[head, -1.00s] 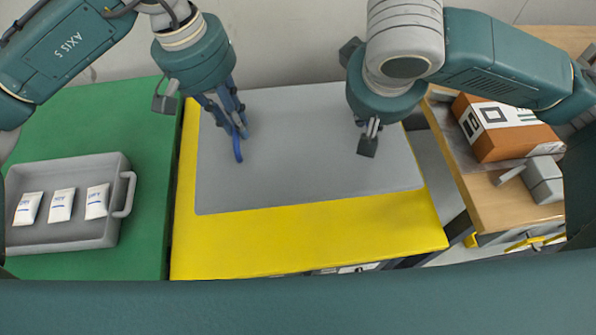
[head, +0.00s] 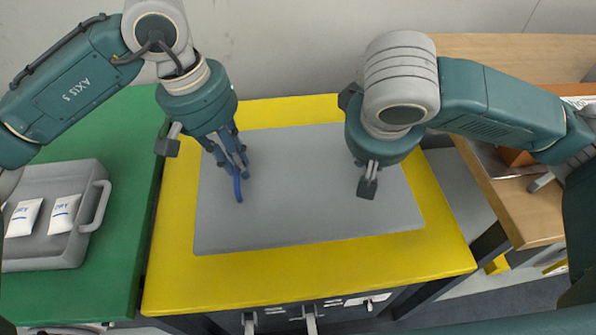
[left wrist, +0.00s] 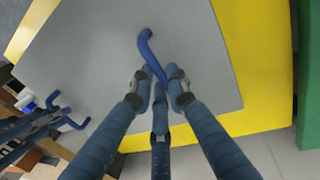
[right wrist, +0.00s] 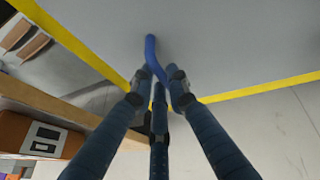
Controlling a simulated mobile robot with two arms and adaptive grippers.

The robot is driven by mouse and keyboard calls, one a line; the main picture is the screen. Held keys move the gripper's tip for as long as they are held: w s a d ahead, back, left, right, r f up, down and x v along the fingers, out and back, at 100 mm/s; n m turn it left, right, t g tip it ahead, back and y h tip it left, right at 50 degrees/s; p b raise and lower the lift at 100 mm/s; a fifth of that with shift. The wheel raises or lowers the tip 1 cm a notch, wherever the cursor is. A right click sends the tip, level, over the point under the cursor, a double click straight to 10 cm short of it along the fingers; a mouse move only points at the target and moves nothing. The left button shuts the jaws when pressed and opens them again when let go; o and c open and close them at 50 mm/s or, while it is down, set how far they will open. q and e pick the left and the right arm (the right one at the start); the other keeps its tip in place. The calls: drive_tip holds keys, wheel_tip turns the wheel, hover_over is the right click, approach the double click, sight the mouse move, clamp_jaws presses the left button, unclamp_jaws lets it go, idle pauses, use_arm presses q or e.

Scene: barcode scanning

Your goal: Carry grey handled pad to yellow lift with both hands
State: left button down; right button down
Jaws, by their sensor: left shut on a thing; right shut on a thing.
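The grey pad (head: 300,215) is a flat rectangular sheet over the yellow lift (head: 340,272), with yellow showing around it. Whether it touches the yellow top or hangs just above it, I cannot tell. My left gripper (head: 236,180) is shut on a blue handle (left wrist: 144,44) near the pad's left side. My right gripper (head: 368,182) is over the pad's right side; the right wrist view shows it shut on another blue handle (right wrist: 152,52). The fingers partly hide both handles.
A green table (head: 115,240) stands left of the lift, with a grey tray (head: 85,248) of white packets. A wooden table (head: 535,215) is at the right, with an orange-brown box (head: 515,158) partly behind my arm. A wall closes the back.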

sight(365, 174)
use_arm(q)
drive_tip(key=shift+a+f, duration=0.1)
use_arm(e)
drive_tip(key=shift+d+f, duration=0.1)
